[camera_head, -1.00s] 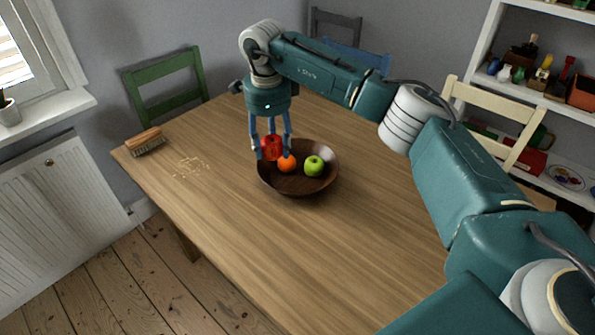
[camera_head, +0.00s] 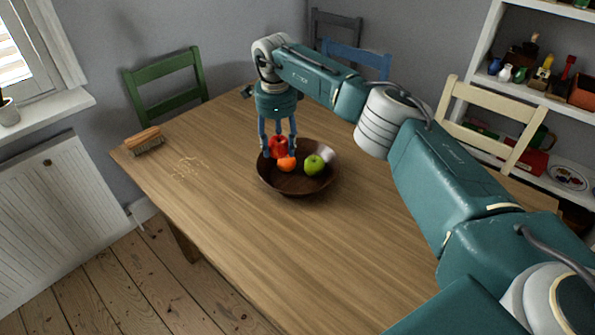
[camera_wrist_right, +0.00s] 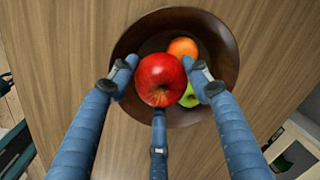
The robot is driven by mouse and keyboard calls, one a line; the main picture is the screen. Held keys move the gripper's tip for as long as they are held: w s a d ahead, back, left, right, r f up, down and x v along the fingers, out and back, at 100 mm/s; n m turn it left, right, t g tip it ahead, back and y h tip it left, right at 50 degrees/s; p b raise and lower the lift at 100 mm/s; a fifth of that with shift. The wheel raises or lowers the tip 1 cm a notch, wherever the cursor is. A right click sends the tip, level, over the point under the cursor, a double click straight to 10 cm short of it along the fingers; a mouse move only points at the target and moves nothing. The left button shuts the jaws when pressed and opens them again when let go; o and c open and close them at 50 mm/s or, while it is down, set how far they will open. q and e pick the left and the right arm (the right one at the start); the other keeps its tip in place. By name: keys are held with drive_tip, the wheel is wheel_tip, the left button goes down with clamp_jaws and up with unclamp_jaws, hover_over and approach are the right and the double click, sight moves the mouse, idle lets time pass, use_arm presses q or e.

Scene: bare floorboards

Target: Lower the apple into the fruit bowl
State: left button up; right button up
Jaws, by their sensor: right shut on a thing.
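The red apple (camera_head: 279,147) is held between the blue fingers of my right gripper (camera_head: 279,152). It is over the left back part of the dark wooden fruit bowl (camera_head: 300,190), behind the orange (camera_head: 286,165). A green apple (camera_head: 314,165) lies in the bowl to the right. In the right wrist view the red apple (camera_wrist_right: 161,80) sits between the fingertips (camera_wrist_right: 160,88) and partly hides the green apple (camera_wrist_right: 189,96); the orange (camera_wrist_right: 183,47) and the bowl's rim (camera_wrist_right: 224,40) show beyond. I cannot tell whether the red apple touches anything below. My left gripper is not in view.
The bowl stands on a wooden table (camera_head: 270,250) with wide clear space in front. A brush (camera_head: 145,141) and some crumbs (camera_head: 190,167) lie at the left. Green (camera_head: 168,85), blue (camera_head: 357,60) and cream (camera_head: 490,130) chairs stand around the table.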

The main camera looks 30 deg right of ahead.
idle(0.4)
